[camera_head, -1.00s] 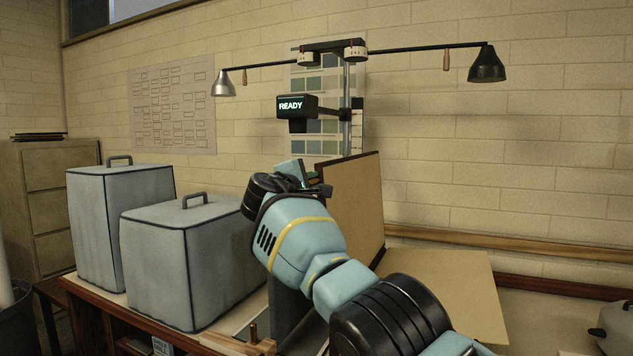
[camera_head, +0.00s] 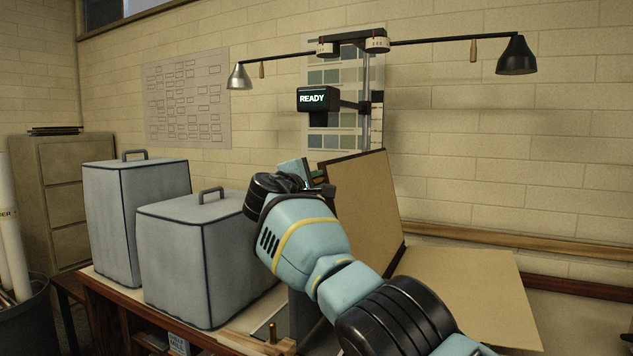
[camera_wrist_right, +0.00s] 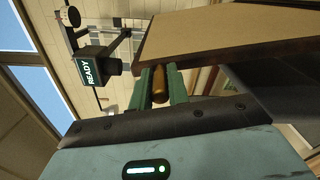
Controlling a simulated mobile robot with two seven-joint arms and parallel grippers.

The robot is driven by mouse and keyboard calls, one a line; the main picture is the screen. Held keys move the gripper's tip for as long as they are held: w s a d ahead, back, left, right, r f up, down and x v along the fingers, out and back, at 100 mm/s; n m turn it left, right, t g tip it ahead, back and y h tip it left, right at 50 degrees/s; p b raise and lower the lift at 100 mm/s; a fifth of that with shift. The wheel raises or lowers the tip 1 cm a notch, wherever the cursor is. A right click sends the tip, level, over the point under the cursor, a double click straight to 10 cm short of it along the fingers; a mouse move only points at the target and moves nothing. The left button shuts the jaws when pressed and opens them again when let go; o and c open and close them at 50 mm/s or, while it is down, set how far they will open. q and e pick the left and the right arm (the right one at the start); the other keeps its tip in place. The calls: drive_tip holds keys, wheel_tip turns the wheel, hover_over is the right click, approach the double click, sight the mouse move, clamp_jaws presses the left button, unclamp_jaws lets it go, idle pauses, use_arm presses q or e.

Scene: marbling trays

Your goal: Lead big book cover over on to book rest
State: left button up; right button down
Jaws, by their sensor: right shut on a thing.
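The big book's cover (camera_head: 362,205) stands steeply raised, leaning to the left, with its tan inner face and dark edge showing. The rest of the open book (camera_head: 475,290) lies flat to its right. My right gripper (camera_head: 316,182) is shut on the raised cover near its upper left edge. In the right wrist view, the cover (camera_wrist_right: 215,35) spans the top right, and the teal fingers (camera_wrist_right: 160,85) reach its dark edge. A grey upright panel (camera_head: 300,315), perhaps part of the book rest, is mostly hidden behind my right arm. My left gripper is out of view.
Two grey covered boxes with handles, a tall one (camera_head: 135,215) and a lower one (camera_head: 205,260), stand on the table to the left. A lamp stand with a READY display (camera_head: 318,99) rises behind the book. A wooden rail (camera_head: 480,240) runs along the wall.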

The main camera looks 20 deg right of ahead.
drive_tip(key=shift+r, duration=0.1)
drive_tip(key=c, duration=1.3)
unclamp_jaws()
drive_tip(key=shift+c, duration=0.2)
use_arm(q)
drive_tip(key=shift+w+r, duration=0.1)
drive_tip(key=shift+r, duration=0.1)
use_arm(e)
drive_tip(key=shift+s+a, duration=0.1)
drive_tip(key=shift+s+a+p, duration=0.25)
drive_tip(key=shift+a+p, duration=0.05)
drive_tip(key=shift+p, duration=0.05)
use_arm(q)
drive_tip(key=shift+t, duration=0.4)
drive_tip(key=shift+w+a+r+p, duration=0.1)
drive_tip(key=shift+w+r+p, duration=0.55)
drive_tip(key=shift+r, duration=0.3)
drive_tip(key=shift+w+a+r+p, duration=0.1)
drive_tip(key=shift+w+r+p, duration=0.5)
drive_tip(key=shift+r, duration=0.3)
use_arm(e)
drive_tip(key=v, duration=0.6)
drive_tip(key=shift+s+a, duration=0.25)
drive_tip(key=shift+a, duration=0.05)
